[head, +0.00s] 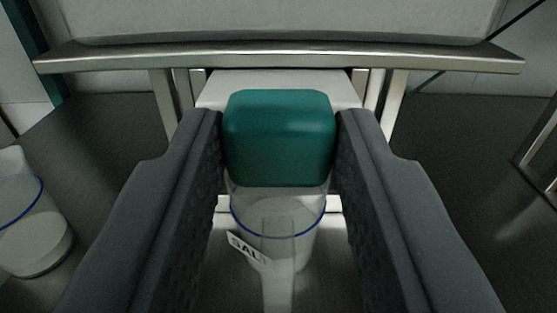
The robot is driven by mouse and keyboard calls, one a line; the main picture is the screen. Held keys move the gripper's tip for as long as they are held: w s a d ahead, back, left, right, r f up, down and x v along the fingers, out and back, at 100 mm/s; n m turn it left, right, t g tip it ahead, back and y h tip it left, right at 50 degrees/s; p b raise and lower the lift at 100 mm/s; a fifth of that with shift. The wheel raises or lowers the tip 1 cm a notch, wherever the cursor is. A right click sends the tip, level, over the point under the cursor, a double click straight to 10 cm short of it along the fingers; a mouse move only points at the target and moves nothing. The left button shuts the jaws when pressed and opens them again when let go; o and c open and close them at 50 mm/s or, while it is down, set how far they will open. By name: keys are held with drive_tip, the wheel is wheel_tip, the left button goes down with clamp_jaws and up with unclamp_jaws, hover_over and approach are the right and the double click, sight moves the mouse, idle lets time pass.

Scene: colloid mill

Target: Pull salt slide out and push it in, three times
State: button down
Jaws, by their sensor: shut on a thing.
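The salt slide shows a teal block-shaped knob (279,138) in the middle of the head view, in front of a pale plate (212,92) under a metal shelf. My gripper (279,140) is shut on the teal knob, with one dark grey finger against each side. Below the knob stands a clear cup (310,243) with a blue line near its rim and a tilted label reading "SAL", the rest cut off. A clear upright strip shows in front of the cup. How far the slide is out, I cannot tell.
A metal shelf edge (110,63) runs across above the knob, with a light grey body (280,18) over it. Another clear cup (30,235) with white contents stands at the left. Metal legs (540,150) show at the right.

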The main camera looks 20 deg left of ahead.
drive_tip(key=c, duration=1)
unclamp_jaws()
drive_tip(key=shift+c, duration=0.2)
drive_tip(key=shift+s, duration=0.1)
drive_tip(key=v, duration=1.3)
drive_tip(key=shift+s+d, duration=0.15)
drive_tip(key=shift+s, duration=0.15)
